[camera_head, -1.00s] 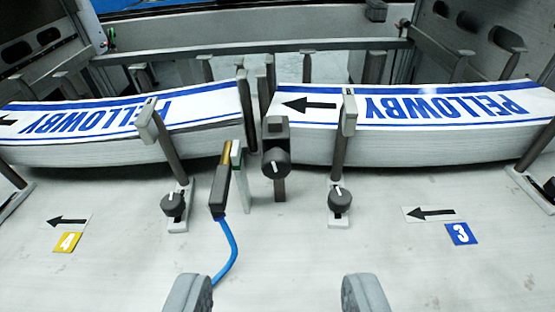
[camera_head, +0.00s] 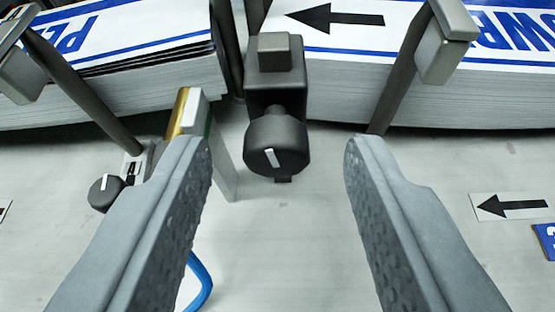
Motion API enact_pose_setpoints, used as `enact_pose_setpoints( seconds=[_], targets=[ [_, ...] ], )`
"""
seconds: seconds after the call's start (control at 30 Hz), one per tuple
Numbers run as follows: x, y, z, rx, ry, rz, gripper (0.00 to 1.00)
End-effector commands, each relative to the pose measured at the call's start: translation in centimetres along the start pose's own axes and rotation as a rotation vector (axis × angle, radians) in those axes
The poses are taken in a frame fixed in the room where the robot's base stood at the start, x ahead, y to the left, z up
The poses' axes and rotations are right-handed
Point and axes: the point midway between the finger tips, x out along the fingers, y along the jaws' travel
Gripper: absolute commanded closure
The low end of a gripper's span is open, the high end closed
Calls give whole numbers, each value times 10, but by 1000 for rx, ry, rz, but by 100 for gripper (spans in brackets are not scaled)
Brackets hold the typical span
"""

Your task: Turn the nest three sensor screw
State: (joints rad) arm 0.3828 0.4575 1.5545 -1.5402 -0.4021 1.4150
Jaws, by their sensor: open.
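A dark screw knob (camera_head: 276,145) with a white pointer line sits on the front of a dark block (camera_head: 276,66) on a post. It stands in the gap between the two label stacks. The pointer line is nearly upright, its top leaning slightly left. My gripper (camera_head: 280,158) is open and empty, with one grey finger on each side of the knob in the picture. Neither finger visibly touches it. Nest three's blue number plate (camera_head: 546,239) is cut off at the right edge.
The right label stack (camera_head: 440,100) and left label stack (camera_head: 150,75) lie behind the knob. Slanted posts stand at both sides, the right one with a grey block (camera_head: 447,42). Another knob (camera_head: 105,192) is left of my left finger.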

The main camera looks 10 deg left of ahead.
Motion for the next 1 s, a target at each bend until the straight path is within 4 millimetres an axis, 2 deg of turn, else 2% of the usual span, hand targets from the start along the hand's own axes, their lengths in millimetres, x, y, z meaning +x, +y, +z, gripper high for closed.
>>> enact_pose_setpoints(
  seconds=[0.13, 0.3, 0.37, 0.67, 1.0],
  targets=[
    [0, 0, 0, 0, 0, 0, 57],
    [0, 0, 0, 0, 0, 0, 90],
    [0, 0, 0, 0, 0, 0, 100],
    [0, -1, 0, -24, 0, 10, 100],
    [0, -3, 0, -165, 0, 67, 100]
  ],
)
